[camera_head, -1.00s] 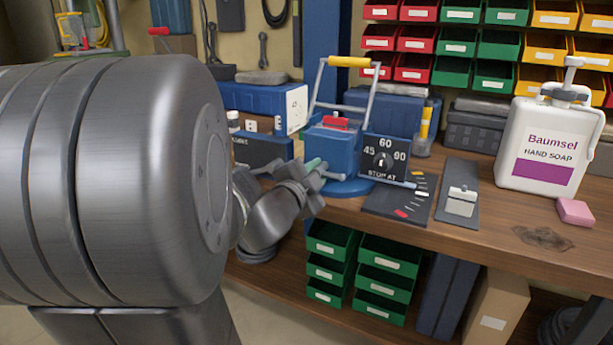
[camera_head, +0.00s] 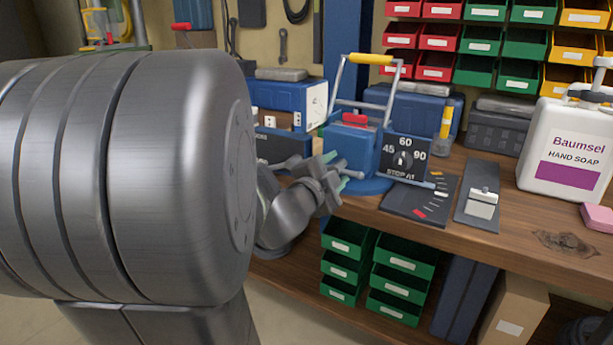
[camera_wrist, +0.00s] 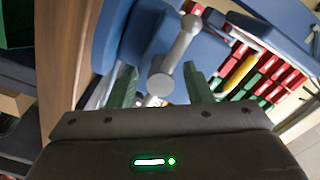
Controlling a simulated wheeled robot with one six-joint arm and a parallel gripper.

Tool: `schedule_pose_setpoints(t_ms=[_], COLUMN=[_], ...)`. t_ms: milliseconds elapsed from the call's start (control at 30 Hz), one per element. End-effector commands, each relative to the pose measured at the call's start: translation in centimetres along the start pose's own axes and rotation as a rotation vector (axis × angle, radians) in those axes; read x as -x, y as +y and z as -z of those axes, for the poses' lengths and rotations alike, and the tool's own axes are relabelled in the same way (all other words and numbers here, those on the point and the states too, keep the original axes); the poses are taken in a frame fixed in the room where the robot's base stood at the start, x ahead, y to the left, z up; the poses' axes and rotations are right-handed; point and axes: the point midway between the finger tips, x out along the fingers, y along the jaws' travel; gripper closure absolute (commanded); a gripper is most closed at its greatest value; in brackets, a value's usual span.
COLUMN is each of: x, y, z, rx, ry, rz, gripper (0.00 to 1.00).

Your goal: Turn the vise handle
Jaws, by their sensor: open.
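The blue vise (camera_head: 352,145) stands on the workbench, left of the black dial panel, with a red piece at its top. Its grey bar handle shows at the vise's front in the head view (camera_head: 354,173). In the wrist view the handle (camera_wrist: 177,55) is a grey rod with a rounded end, lying between my two green fingertips. My gripper (camera_head: 338,172) is open at the front left of the vise; it also shows in the wrist view (camera_wrist: 160,86). There is a gap on each side of the rod. I cannot tell how deep the rod sits between the fingers.
A grey U-shaped lever with a yellow grip (camera_head: 370,59) rises above the vise. Green bins (camera_head: 401,263) sit under the workbench (camera_head: 505,240).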

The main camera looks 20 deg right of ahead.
Motion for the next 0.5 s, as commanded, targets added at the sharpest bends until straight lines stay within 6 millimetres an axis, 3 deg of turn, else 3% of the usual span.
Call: schedule_pose_setpoints(t_ms=[500], x=[9.6], y=[-0.3], z=[0.0], rx=[-0.001], ry=[-0.004], rz=[0.004], gripper=[0.54])
